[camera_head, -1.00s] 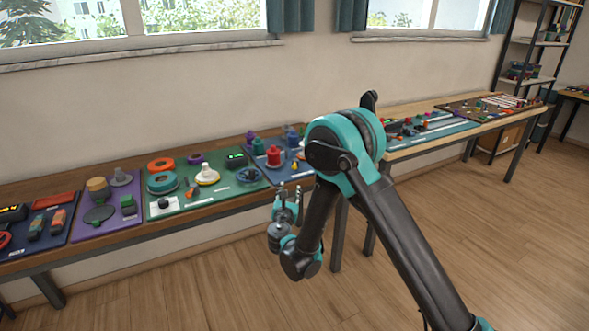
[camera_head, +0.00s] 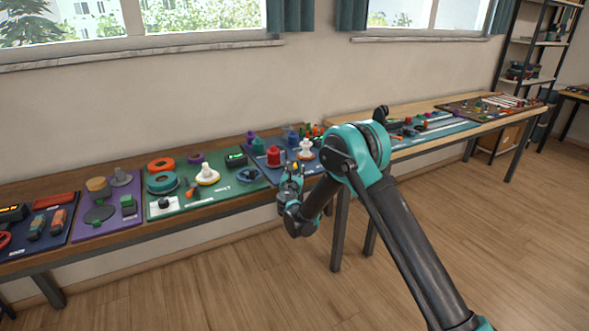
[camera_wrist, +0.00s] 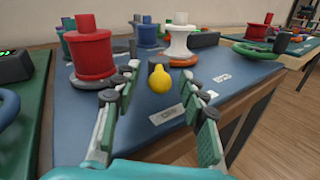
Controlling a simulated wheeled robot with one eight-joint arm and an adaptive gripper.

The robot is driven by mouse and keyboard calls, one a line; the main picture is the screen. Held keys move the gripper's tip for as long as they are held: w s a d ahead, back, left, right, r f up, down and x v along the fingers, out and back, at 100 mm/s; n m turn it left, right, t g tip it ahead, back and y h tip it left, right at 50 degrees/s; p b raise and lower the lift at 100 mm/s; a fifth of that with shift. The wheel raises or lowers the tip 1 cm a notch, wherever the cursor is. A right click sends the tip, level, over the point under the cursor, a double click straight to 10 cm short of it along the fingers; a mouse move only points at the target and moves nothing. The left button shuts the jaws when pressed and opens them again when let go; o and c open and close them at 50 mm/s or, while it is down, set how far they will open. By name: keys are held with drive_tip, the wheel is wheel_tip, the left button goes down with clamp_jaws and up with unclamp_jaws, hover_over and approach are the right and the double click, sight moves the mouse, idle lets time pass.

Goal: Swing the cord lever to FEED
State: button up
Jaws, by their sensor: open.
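A yellow rounded knob (camera_wrist: 160,80), which looks like the cord lever's handle, stands on the blue board (camera_wrist: 240,62) in the wrist view, with a dark part just behind it. My gripper (camera_head: 291,173) is open at the front edge of the blue board in the head view. In the wrist view its two fingers stand to the left and right of the yellow knob, with space on both sides. Small white labels (camera_wrist: 166,114) lie on the board near the knob; their wording is too small to read. In the head view the gripper partly covers this part of the board.
A red spool (camera_wrist: 90,50) stands close to the left finger. A white spool (camera_wrist: 180,38) stands behind and right of the knob. A green board (camera_head: 225,192) with a green ring lies to the left. Open floor (camera_head: 215,290) lies before the table.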

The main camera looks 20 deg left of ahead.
drive_tip(key=shift+w+a, duration=0.1)
drive_tip(key=shift+w, duration=0.2)
drive_tip(key=shift+c, duration=0.6)
clamp_jaws()
